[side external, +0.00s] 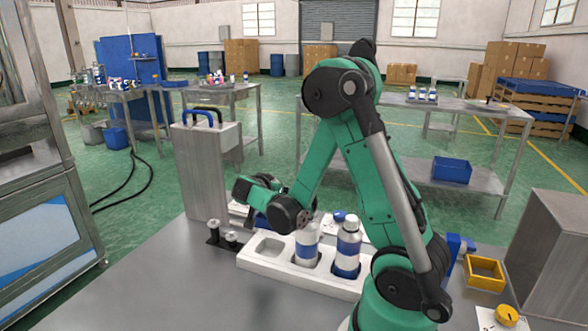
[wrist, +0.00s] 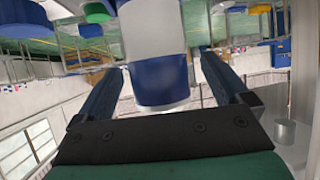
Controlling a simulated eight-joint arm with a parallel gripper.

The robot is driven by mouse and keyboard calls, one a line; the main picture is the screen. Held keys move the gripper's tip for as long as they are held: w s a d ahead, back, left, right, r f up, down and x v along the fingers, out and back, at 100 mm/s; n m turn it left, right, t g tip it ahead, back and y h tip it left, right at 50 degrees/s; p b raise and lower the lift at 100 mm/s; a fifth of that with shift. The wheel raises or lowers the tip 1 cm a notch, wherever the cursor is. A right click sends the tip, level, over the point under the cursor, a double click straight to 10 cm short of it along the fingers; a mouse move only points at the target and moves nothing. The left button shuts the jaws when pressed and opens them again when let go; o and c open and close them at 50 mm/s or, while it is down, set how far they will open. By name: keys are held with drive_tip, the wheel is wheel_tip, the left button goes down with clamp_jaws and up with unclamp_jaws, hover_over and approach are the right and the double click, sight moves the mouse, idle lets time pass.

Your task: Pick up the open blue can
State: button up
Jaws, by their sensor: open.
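In the wrist view a white and blue can (wrist: 154,32) stands between the two dark fingers of my gripper (wrist: 162,66). The fingers are apart, with gaps to the can on both sides. Its blue end faces the gripper's palm. My wrist is just left of the first can; the fingertips are hidden there. I cannot tell which can is open.
The tray's left slot is empty. Small dark-and-silver parts (side external: 222,238) stand left of the tray. A grey box with a blue handle (side external: 205,170) stands behind them. A yellow open bin (side external: 484,272) and a grey block (side external: 548,245) are at the right. The front left table is clear.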

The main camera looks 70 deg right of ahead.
clamp_jaws()
idle(0.3)
